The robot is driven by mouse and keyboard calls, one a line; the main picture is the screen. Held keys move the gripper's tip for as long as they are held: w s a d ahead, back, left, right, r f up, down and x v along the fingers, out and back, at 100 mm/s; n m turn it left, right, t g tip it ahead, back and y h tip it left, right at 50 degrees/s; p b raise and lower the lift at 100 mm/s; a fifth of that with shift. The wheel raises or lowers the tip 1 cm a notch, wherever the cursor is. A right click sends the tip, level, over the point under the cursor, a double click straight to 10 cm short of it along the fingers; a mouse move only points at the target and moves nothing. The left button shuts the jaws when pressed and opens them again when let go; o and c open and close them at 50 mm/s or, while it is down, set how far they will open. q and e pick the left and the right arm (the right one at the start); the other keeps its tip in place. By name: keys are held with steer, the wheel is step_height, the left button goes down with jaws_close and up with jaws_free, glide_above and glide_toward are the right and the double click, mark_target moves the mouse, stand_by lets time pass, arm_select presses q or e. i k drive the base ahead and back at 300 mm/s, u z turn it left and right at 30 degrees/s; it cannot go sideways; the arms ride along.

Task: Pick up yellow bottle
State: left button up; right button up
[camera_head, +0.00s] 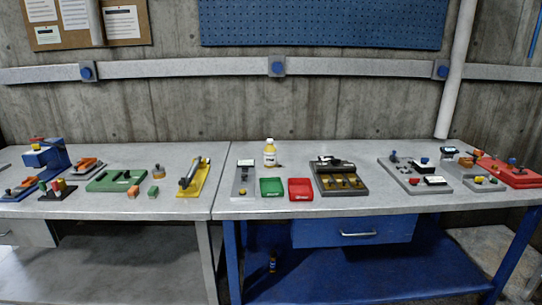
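A small bottle with yellow contents, a pale label and a white cap (270,154) stands upright near the back of the right-hand table (385,202), just behind the green tray. Nothing touches its upper part. Neither of my grippers shows in the head view, so their state is hidden.
A green tray (271,187), a red tray (300,189) and a grey device (244,179) sit close to the bottle. A dark fixture (338,178) stands to the right. The left table (120,207) holds several fixtures. A dark bottle (272,262) stands on the lower shelf.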

mark_target(269, 150)
steer(key=z, duration=0.35)
steer(key=i, duration=1.25)
steer(key=z, duration=0.3)
